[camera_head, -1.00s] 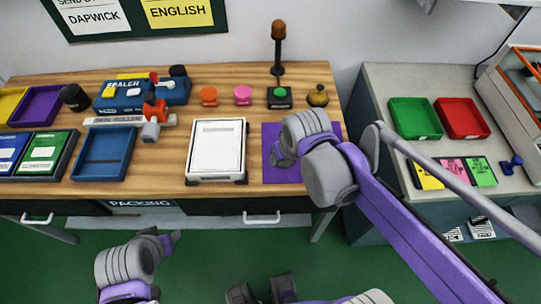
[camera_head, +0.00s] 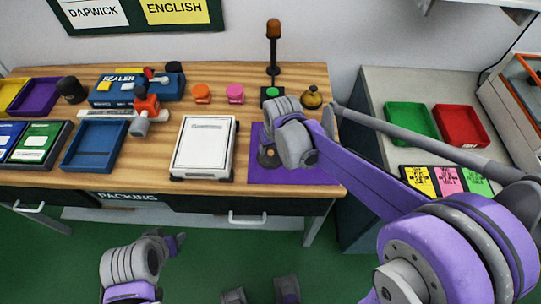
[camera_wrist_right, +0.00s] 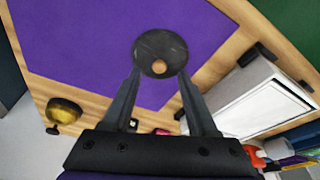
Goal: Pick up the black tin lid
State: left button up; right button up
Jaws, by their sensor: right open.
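The black tin lid (camera_wrist_right: 150,44) is a dark round disc with a small tan knob, lying on the purple mat (camera_wrist_right: 90,35). In the head view the lid (camera_head: 266,160) shows on the mat's left part, partly covered by my right wrist. My right gripper (camera_wrist_right: 158,76) is open and empty in the wrist view. Its two fingertips point at the lid's near edge, one on each side; I cannot tell the height gap. In the head view its fingers are hidden behind the wrist. My left gripper (camera_head: 177,243) is low in front of the table, its jaws unclear.
A white device (camera_head: 205,148) stands just left of the mat. A brass bell (camera_head: 312,98) and a green button box (camera_head: 270,93) stand behind it. A blue tray (camera_head: 95,147) is further left. A side counter with green (camera_head: 410,122) and red (camera_head: 461,125) trays is at right.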

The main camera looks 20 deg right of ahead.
aim_at(271, 155)
jog(key=shift+x, duration=1.45)
grip_shut()
